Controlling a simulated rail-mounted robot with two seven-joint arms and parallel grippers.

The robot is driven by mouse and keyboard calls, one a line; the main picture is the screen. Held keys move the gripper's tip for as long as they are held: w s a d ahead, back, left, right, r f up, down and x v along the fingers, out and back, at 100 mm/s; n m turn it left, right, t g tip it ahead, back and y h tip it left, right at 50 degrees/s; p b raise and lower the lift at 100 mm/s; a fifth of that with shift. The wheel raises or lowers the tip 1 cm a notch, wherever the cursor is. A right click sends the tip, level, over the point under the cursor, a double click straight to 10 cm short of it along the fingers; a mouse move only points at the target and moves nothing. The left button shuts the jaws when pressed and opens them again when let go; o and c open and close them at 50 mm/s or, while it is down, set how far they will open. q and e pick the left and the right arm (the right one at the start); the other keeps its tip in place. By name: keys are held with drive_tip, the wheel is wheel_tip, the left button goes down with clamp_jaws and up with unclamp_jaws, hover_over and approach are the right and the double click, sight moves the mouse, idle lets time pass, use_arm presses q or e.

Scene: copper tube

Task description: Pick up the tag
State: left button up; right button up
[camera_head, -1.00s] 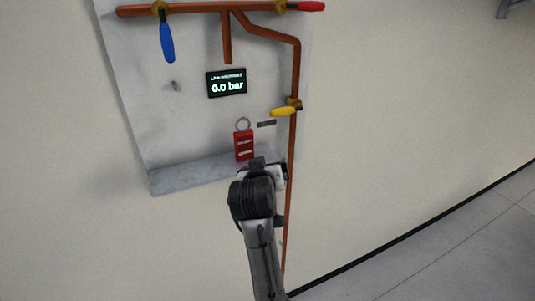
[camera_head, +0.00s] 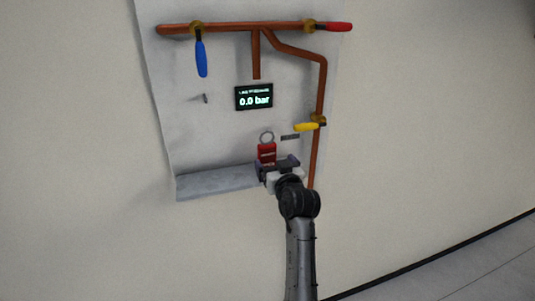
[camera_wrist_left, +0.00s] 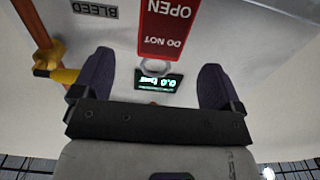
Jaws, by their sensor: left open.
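The red tag (camera_head: 267,152) has a metal ring at its top and stands upright against the pale panel, at the shelf. Its lower part is hidden behind my left gripper (camera_head: 278,165) in the head view. In the left wrist view the tag (camera_wrist_left: 168,28) appears upside down, with "DO NOT OPEN" in white letters. My left gripper's two dark fingers (camera_wrist_left: 156,80) are spread wide there, with nothing held between them. The tag appears beyond the fingers, roughly in line with the gap. I cannot tell the exact distance. My right gripper is not in view.
A grey shelf (camera_head: 215,183) runs along the panel's bottom. Copper pipe (camera_head: 320,90) runs down the right side, with a yellow-handled valve (camera_head: 306,126) close to the tag. Blue (camera_head: 202,58) and red (camera_head: 338,27) handles sit higher. A display (camera_head: 254,96) reads 0.0 bar.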

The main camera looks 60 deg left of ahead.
sight(268, 155)
use_arm(q)
drive_tip(key=x, duration=0.3)
drive_tip(key=shift+w+a+p, duration=0.1)
drive_tip(key=shift+a+p, duration=0.15)
drive_tip(key=shift+p, duration=0.15)
drive_tip(key=p+x, duration=0.2)
drive_tip(key=x, duration=0.2)
drive_tip(key=shift+a, duration=0.1)
drive_tip(key=shift+a+f+p, duration=0.15)
drive_tip(key=shift+a+p, duration=0.25)
drive_tip(key=shift+a, duration=0.2)
drive_tip(key=c, duration=1)
